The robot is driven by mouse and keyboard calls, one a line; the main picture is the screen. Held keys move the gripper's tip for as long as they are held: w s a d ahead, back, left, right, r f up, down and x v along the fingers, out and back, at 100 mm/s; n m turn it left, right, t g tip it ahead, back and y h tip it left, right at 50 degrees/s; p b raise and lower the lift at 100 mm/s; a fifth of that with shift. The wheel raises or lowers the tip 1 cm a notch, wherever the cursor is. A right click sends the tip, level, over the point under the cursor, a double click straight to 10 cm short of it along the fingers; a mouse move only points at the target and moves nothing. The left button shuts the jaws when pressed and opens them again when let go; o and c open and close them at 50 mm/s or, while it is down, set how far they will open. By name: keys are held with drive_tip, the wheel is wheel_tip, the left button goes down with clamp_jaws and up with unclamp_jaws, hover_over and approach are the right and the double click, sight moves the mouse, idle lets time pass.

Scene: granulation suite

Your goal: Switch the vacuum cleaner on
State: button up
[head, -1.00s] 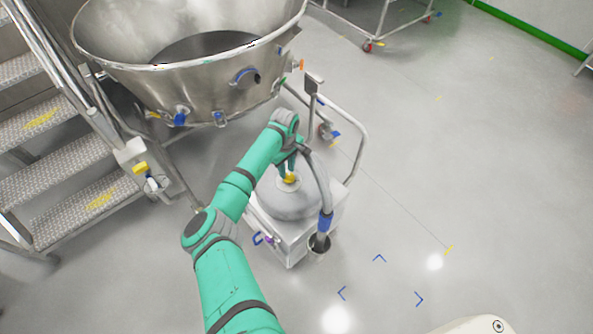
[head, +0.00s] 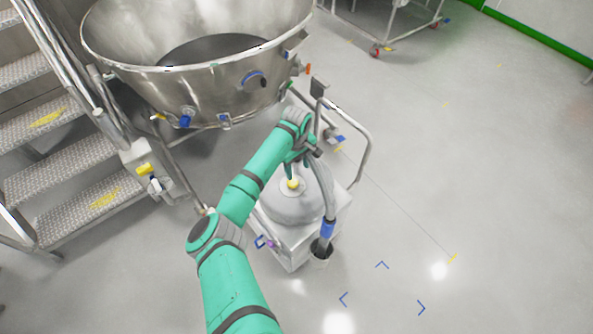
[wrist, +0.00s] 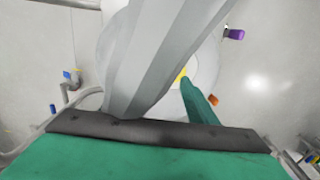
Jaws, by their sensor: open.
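The vacuum cleaner (head: 300,206) is a silver domed drum on a wheeled cart, with a yellow knob (head: 293,184) on its top. A grey hose (head: 324,183) with a blue cuff arches down its right side. My gripper (head: 291,171) is open, pointing down just above the yellow knob, close beside the hose. In the wrist view, the hose (wrist: 160,55) crosses the foreground and hides part of the dome. One green finger shows right of it, its tip near the yellow knob (wrist: 181,76). The other finger is hidden, and I cannot tell whether the gripper touches the knob.
A large steel bowl (head: 200,85) stands behind the vacuum cleaner, and metal stairs (head: 70,150) rise at the left. The cart's push handle (head: 366,150) is at its right. A wheeled steel frame (head: 400,25) is at the back. The floor on the right is clear.

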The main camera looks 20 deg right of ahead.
wheel_tip(320, 180, up, 9)
idle(1.3)
drive_tip(key=shift+r, duration=0.15)
idle(0.4)
wheel_tip(320, 180, up, 11)
drive_tip(key=shift+a+f, duration=0.2)
drive_tip(key=shift+s, duration=0.1)
idle(0.4)
